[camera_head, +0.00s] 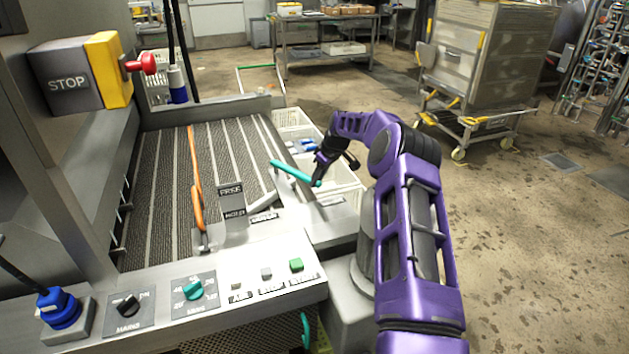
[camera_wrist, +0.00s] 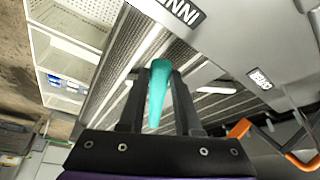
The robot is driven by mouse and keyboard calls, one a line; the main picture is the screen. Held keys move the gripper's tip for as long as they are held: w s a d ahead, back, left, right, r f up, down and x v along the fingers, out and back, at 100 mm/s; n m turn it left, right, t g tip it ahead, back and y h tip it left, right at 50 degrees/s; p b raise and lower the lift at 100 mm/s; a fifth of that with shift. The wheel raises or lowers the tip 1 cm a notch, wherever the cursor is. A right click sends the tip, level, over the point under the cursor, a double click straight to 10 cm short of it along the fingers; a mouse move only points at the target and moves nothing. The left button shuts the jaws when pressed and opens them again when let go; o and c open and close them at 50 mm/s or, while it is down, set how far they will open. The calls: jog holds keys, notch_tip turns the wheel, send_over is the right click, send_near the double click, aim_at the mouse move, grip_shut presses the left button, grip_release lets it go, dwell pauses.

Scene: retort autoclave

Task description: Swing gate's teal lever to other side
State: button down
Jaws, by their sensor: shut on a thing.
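The teal lever (camera_head: 290,171) is a slim bar at the right edge of the ribbed conveyor bed in the head view, slanting down to the right. My gripper (camera_head: 319,172) is at the lever's right end. In the wrist view the teal lever (camera_wrist: 157,95) lies between the two dark fingers of my gripper (camera_wrist: 157,80), which are shut on it. An orange bar (camera_head: 196,180) stands over the middle of the conveyor bed (camera_head: 160,185); it also shows at the right in the wrist view (camera_wrist: 290,150). The lever's pivot is not clear to see.
A panel with a teal knob (camera_head: 194,289) and a green button (camera_head: 296,264) is in front. A small FREE sign (camera_head: 231,200) stands by the bed. White crates (camera_head: 340,178) lie beyond my gripper. A red stop button (camera_head: 148,62) is at upper left. The floor at right is open.

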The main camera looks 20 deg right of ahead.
jog(key=shift+w+d+r, duration=0.15)
jog(key=c, duration=0.6)
grip_release()
jog(key=v, duration=1.7)
jog(key=shift+d, duration=0.1)
